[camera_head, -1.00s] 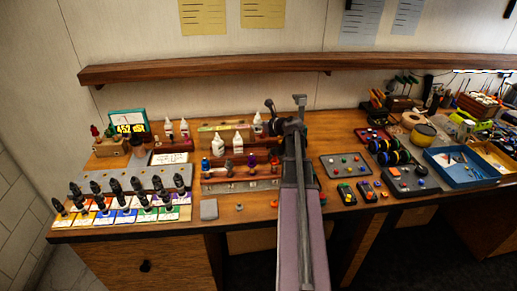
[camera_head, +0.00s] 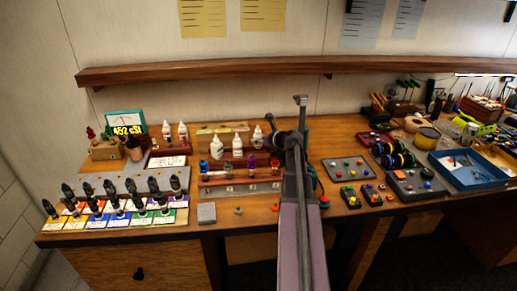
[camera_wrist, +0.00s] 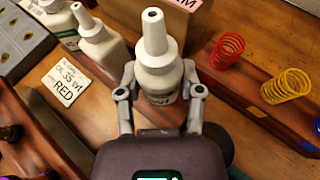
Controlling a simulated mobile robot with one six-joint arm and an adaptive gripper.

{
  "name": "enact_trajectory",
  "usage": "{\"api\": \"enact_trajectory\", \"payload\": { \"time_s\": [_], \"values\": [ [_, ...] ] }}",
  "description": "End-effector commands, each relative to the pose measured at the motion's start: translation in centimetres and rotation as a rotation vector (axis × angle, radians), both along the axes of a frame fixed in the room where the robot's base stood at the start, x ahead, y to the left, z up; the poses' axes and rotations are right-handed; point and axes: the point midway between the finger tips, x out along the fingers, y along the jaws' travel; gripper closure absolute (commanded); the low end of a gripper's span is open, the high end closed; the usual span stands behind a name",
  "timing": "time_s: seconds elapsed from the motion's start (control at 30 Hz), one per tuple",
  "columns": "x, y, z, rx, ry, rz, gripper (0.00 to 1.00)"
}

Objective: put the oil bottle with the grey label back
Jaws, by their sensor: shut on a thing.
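In the wrist view my gripper (camera_wrist: 160,92) is shut around the lower body of a white bottle (camera_wrist: 155,58) with a cone-shaped nozzle. The fingers cover most of its label; only a small greyish strip shows, so its colour is hard to tell. Two more white bottles, the nearer one (camera_wrist: 98,42) and one at the top left corner (camera_wrist: 50,12), stand to its left. In the head view a white bottle (camera_head: 258,134) beside my arm's end appears to be the held one. Two others (camera_head: 217,147) (camera_head: 238,146) stand left of it.
A card reading 35 wt RED (camera_wrist: 66,84) lies left of the held bottle. A red spring (camera_wrist: 227,50) and a yellow spring (camera_wrist: 286,86) are on the right. A cardboard box (camera_wrist: 205,20) is behind. A shelf (camera_head: 200,74) runs above the bench.

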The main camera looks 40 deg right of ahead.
Motion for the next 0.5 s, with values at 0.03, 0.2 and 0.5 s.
{"api": "enact_trajectory", "payload": {
  "time_s": [0.03, 0.2, 0.5],
  "values": [
    [0.0, 0.0, 0.0, 0.000, 0.000, 0.000, 1.00],
    [0.0, 0.0, -0.3, 0.000, 0.000, 0.000, 1.00],
    [0.0, -0.1, -2.6, 0.000, 0.000, -0.001, 1.00]
  ]
}}
